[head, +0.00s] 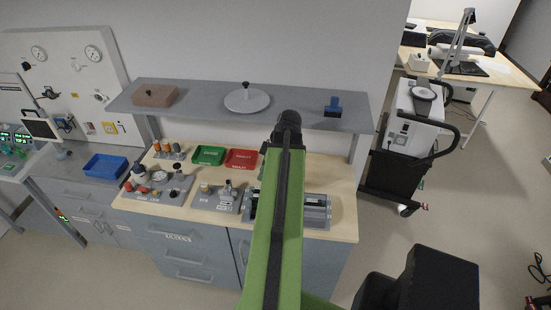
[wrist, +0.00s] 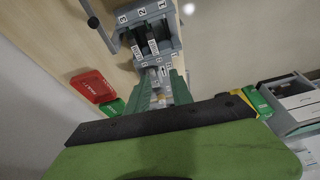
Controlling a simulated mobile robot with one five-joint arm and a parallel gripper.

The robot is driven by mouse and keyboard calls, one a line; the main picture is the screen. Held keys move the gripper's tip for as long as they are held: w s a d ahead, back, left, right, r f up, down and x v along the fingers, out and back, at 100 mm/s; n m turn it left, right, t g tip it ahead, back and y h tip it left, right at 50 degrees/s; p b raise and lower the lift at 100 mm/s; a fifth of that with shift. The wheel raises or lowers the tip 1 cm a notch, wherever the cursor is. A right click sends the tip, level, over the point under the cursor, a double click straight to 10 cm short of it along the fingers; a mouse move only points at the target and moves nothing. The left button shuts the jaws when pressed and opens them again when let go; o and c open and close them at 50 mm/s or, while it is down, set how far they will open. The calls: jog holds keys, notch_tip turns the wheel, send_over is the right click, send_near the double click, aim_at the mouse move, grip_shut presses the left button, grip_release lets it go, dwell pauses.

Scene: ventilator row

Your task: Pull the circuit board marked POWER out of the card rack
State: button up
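The grey card rack (head: 316,210) stands on the wooden bench, its middle hidden behind my green arm in the head view. In the wrist view the rack (wrist: 150,28) is at the top, with numbered white labels and two dark boards (wrist: 146,42) with small labels. I cannot read which one says POWER. My gripper (wrist: 163,82) points at the rack from below in the wrist view, its green fingers close to the rack's near edge. Pale, labelled parts show between the fingers; I cannot tell whether they are gripped. The gripper is hidden in the head view.
A green tray (head: 209,155) and a red tray (head: 242,159) lie behind the rack to the left. Grey fixtures (head: 158,187) with small parts stand further left. A shelf (head: 205,108) overhangs the bench. A wheeled cart (head: 405,140) stands at right.

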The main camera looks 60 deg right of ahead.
jog(key=s+d+r, duration=0.1)
jog(key=s+d, duration=0.1)
jog(key=s, duration=0.2)
jog(key=b+x, duration=0.5)
jog(key=x, duration=0.1)
jog(key=w+b+x, duration=0.1)
jog(key=b+x, duration=0.4)
jog(key=x, duration=0.1)
jog(key=b+x, duration=0.6)
jog(key=shift+w+d+r, duration=0.15)
jog(key=shift+d+r, duration=0.05)
jog(key=shift+d, duration=0.2)
jog(key=shift+r+t, duration=0.15)
jog(key=shift+t, duration=0.15)
jog(key=shift+a, duration=0.1)
grip_shut()
jog(key=shift+c, duration=1.4)
grip_release()
grip_shut()
jog(key=shift+r, duration=0.1)
